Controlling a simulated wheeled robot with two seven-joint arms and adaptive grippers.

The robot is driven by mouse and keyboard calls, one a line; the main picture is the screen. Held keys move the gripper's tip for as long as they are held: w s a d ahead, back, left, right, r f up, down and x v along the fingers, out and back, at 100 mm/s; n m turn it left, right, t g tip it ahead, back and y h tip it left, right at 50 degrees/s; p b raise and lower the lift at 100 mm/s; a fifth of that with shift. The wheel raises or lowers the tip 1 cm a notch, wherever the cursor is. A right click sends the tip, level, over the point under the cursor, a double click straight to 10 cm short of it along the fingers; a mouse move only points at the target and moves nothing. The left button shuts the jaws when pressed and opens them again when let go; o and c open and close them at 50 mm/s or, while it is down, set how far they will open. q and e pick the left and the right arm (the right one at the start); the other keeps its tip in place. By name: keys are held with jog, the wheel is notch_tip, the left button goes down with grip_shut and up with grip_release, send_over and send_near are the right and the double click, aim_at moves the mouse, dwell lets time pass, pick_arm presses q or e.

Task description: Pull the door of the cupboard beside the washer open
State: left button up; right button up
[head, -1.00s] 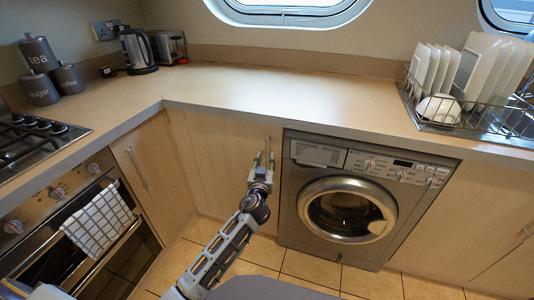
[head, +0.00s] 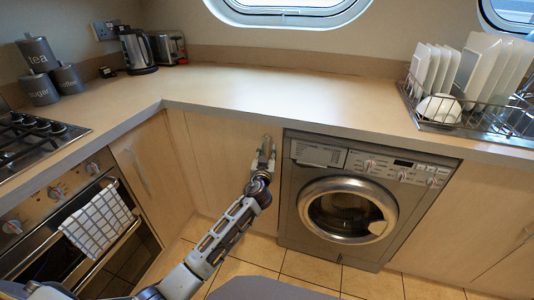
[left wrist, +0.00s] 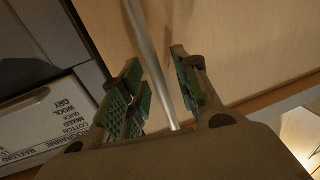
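The light wood cupboard door (head: 218,160) left of the washer is closed. Its upright metal bar handle is near its right edge, mostly hidden by my gripper in the head view. My left gripper (head: 265,155) is at this handle, just left of the washer (head: 300,205). In the left wrist view, the handle (left wrist: 147,45) runs between the two green-padded fingers (left wrist: 158,92). They are apart, with gaps beside the bar, so the gripper looks open around the handle. My right gripper is not in view.
The worktop (head: 270,95) overhangs the cupboard above my gripper. An oven with a checked towel (head: 98,220) and another cupboard door (head: 150,170) are at the left. Tiled floor (head: 240,272) is clear before the door. A dish rack (head: 470,110) stands at the right.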

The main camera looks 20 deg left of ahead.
pick_arm(q)
jog(key=shift+c, duration=0.3)
grip_shut()
jog(key=shift+s, duration=0.15)
